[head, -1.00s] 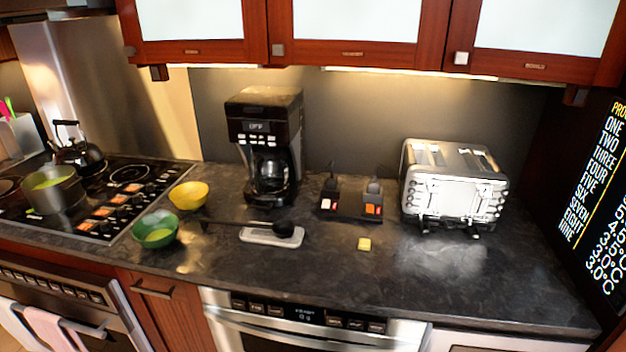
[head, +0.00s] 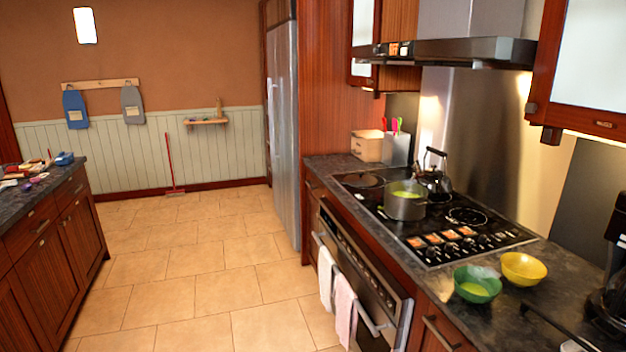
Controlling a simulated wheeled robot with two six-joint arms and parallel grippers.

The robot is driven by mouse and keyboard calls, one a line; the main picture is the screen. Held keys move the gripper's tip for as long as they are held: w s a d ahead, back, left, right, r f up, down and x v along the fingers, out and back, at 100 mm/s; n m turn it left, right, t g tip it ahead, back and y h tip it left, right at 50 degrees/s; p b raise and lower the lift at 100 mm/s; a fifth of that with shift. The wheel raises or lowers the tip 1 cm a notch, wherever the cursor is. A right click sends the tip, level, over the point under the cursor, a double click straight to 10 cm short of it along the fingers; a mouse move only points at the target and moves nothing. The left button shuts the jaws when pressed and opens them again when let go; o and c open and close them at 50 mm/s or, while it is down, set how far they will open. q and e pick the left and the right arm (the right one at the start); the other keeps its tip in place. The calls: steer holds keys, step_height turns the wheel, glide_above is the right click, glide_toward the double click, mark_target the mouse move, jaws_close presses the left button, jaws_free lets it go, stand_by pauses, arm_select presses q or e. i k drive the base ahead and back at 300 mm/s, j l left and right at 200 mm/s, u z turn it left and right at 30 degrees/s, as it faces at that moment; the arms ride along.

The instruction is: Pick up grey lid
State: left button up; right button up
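A grey pot (head: 405,207) with green contents stands uncovered on the black stovetop (head: 445,222). Neither of my grippers is in view.
A dark kettle (head: 434,172) stands behind the pot. A green bowl (head: 477,285) and a yellow bowl (head: 523,268) sit right of the stovetop. An island counter (head: 52,203) with small cluttered items is at left. The tiled floor (head: 190,268) between is clear, apart from a red broom (head: 171,165) at the far wall.

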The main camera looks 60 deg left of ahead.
mark_target(359, 179)
steer(key=u, duration=1.55)
